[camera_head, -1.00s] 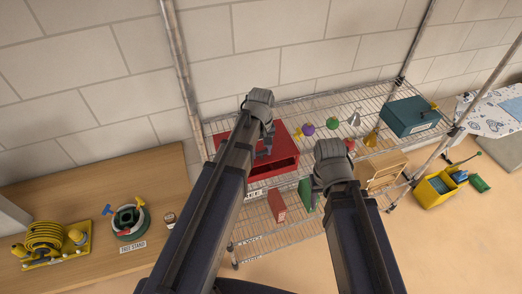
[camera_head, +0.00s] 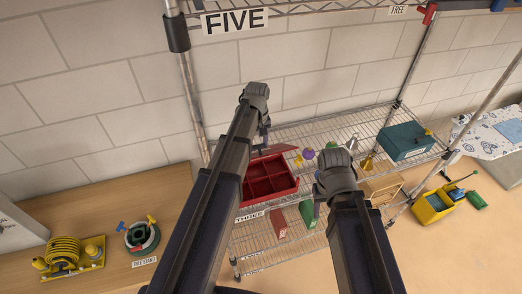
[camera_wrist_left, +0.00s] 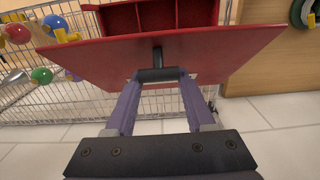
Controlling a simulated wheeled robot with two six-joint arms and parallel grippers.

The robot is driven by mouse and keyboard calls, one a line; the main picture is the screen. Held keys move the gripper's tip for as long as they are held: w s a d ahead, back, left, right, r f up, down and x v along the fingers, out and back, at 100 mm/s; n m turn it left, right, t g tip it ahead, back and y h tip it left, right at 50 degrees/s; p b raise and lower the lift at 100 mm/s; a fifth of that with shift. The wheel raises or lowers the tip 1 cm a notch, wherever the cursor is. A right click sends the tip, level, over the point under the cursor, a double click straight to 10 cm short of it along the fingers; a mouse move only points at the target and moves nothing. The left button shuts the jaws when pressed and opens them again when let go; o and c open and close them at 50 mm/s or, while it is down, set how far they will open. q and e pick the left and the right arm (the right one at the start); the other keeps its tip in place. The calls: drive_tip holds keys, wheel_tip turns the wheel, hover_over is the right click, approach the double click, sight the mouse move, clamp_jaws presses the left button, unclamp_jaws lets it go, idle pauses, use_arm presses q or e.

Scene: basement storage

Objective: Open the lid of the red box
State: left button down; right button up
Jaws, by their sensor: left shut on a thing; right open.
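The red box (camera_head: 290,190) stands on the wire shelf in the head view, its inside divided into compartments. Its red lid (camera_head: 284,150) is raised and tilted up at the back. In the left wrist view the lid (camera_wrist_left: 105,58) spans the middle, with the box's compartments (camera_wrist_left: 185,14) beyond it. My left gripper (camera_head: 263,136) is at the lid; in the left wrist view (camera_wrist_left: 158,80) it is shut on the lid's dark handle (camera_wrist_left: 157,59). My right gripper (camera_head: 318,203) is open and apart from the box, to its right. My left arm hides part of the box's left side.
Several small coloured things and a teal box (camera_head: 405,141) are on the shelf (camera_head: 345,135) to the right. A green book-like thing (camera_head: 307,214) is on a lower level. A wooden bench (camera_head: 185,185) is at the left. A shelf post (camera_head: 186,90) rises behind my left arm.

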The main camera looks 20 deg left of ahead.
use_arm(q)
drive_tip(key=w+a+r+p, duration=0.1)
drive_tip(key=w+a+r, duration=0.1)
drive_tip(key=w+a, duration=0.2)
drive_tip(key=w, duration=0.3)
drive_tip(key=shift+a+r+p, duration=0.2)
drive_tip(key=shift+a+p, duration=0.15)
drive_tip(key=shift+a, duration=0.05)
drive_tip(key=c, duration=1.4)
unclamp_jaws()
drive_tip(key=shift+w+f, duration=0.1)
drive_tip(key=shift+f, duration=0.1)
drive_tip(key=o, duration=0.5)
drive_tip(key=shift+s+d+r, duration=0.1)
drive_tip(key=shift+s+r, duration=0.05)
drive_tip(key=shift+s, duration=0.05)
drive_tip(key=shift+c, duration=0.2)
drive_tip(key=o, duration=0.7)
